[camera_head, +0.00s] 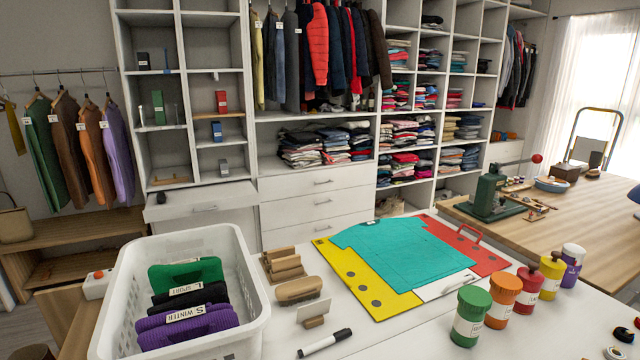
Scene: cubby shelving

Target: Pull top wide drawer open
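The top wide drawer (290,184) is the uppermost of three stacked white drawer fronts in the middle of the shelving, below a cubby of folded clothes. Its front looks flush with the fronts below, so it appears shut. A small grey bar handle (323,182) sits at its middle. The middle drawer (290,210) and the bottom drawer (290,235) are below it, the bottom one partly hidden by the table. Another white drawer front (180,211) with a handle is to the left, under the narrow cubbies. My gripper is not in view.
A white table (400,335) fills the foreground, between the camera and the drawers. It holds a white basket (255,310) of folded clothes, a teal shirt on a folding board (400,255), a brush, a marker and several coloured jars. A wooden counter (590,215) stands at right.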

